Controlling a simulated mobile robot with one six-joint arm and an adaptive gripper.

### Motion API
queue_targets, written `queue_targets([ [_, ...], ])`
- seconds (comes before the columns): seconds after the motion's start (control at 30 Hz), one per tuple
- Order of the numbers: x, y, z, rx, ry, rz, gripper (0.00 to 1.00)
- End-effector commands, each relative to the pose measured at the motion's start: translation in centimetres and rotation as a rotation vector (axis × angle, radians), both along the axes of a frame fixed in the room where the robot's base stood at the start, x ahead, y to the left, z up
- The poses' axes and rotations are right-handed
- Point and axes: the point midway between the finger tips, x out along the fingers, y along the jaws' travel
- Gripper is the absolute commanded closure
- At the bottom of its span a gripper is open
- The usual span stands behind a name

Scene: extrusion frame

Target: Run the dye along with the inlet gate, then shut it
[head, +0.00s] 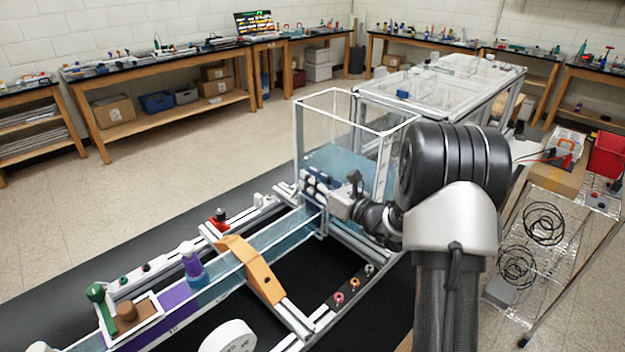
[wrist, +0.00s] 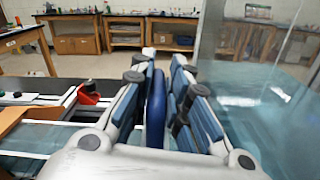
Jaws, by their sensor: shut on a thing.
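My gripper (head: 318,186) is at the near wall of the clear tank (head: 297,142), where the narrow flume joins it. In the wrist view its blue-padded fingers (wrist: 164,62) are closed around an upright dark blue plate (wrist: 156,112), which looks like the inlet gate's handle. The gate's lower part is hidden, so I cannot tell how far it is raised. The flume (head: 262,242) runs down to the lower left with pale blue water near the tank. Purple dye (head: 176,299) colours the water further down. A purple-topped bottle (head: 192,262) stands at the flume beside the dye.
An orange bridge piece (head: 250,267) spans the flume. A white tray (head: 148,306) with a brown block and a green-knobbed item sits at the lower left. A white disc (head: 228,338) lies at the front. A wire rack (head: 560,232) stands at the right.

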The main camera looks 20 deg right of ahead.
Motion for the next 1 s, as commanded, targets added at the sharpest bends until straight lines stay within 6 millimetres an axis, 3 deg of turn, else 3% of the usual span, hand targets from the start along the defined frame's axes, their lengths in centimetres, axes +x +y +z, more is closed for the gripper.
queue_targets([
  [0.03, -0.1, 0.4, -0.8, 0.004, 0.011, 0.009, 1.0],
  [0.23, -0.2, 0.4, -0.8, 0.004, 0.016, 0.009, 1.0],
  [0.27, -0.2, 0.4, -0.8, 0.004, 0.016, 0.009, 0.83],
  [0.5, -0.1, 0.3, -0.7, 0.003, 0.014, 0.006, 0.67],
  [0.83, -0.2, 0.1, -0.5, 0.001, 0.009, 0.003, 0.67],
  [1.0, -1.9, -0.7, -0.4, 0.001, 0.009, 0.0, 0.67],
])
